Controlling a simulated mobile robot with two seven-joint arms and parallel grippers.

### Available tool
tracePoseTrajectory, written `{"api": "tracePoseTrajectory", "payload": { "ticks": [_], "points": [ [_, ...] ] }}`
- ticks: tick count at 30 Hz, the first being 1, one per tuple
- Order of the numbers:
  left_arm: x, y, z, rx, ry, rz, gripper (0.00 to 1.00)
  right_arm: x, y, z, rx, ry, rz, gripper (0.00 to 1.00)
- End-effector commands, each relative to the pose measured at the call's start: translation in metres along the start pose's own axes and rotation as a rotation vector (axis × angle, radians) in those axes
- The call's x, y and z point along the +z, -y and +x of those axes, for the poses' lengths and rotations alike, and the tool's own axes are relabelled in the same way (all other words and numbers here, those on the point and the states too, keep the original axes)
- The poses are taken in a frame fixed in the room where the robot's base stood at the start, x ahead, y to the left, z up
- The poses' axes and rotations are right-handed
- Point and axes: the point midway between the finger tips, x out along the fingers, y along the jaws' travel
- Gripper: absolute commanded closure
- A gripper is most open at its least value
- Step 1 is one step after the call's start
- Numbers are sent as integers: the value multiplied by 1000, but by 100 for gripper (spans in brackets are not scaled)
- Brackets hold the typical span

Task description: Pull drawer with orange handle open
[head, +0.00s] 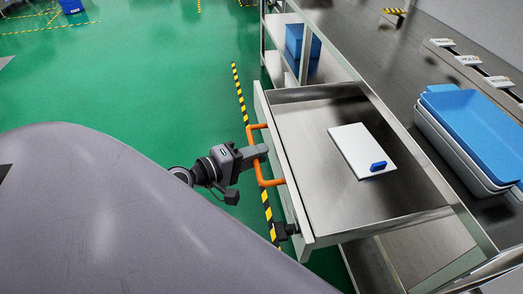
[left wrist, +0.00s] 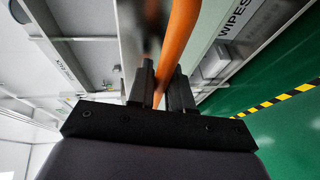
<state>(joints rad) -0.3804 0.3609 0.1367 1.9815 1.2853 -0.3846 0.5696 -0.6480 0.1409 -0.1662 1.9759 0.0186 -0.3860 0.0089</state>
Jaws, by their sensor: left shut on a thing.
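The drawer (head: 296,190) stands pulled out from the steel bench in the head view, with its inside showing. Its orange handle (head: 277,182) is a bar on the front face, and it also crosses the left wrist view (left wrist: 178,40). My left gripper (head: 259,152) is at the handle, its fingers on both sides of the bar. In the left wrist view the fingers (left wrist: 162,88) are shut on the orange bar. A small dark part, perhaps of my right gripper (head: 285,230), shows by the near end of the drawer front; its jaws cannot be made out.
A white board (head: 352,148) with a small blue piece (head: 378,166) lies in the drawer. Stacked blue and white trays (head: 470,125) stand on the bench top (head: 375,50). A blue bin (head: 302,42) sits on a shelf behind. Green floor (head: 165,75) is clear on the left.

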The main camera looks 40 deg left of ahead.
Motion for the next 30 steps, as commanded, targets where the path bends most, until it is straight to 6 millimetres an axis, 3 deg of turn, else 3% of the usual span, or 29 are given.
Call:
{"api": "tracePoseTrajectory", "payload": {
  "ticks": [17, 18, 19, 30],
  "points": [
    [-1, 2, -4, -2, 1, -1, 100, 0, 0, 2, -2, -3, -1, 63],
    [-1, 2, -4, -1, 1, -1, 68, 0, 0, 2, -2, -4, -1, 63],
    [-1, 1, -4, -1, 1, -1, 60, -1, 0, 2, -2, -4, -1, 63],
    [-2, 2, -7, -1, 0, 0, 60, 0, 0, 2, -1, -4, -2, 63]
  ]
}}
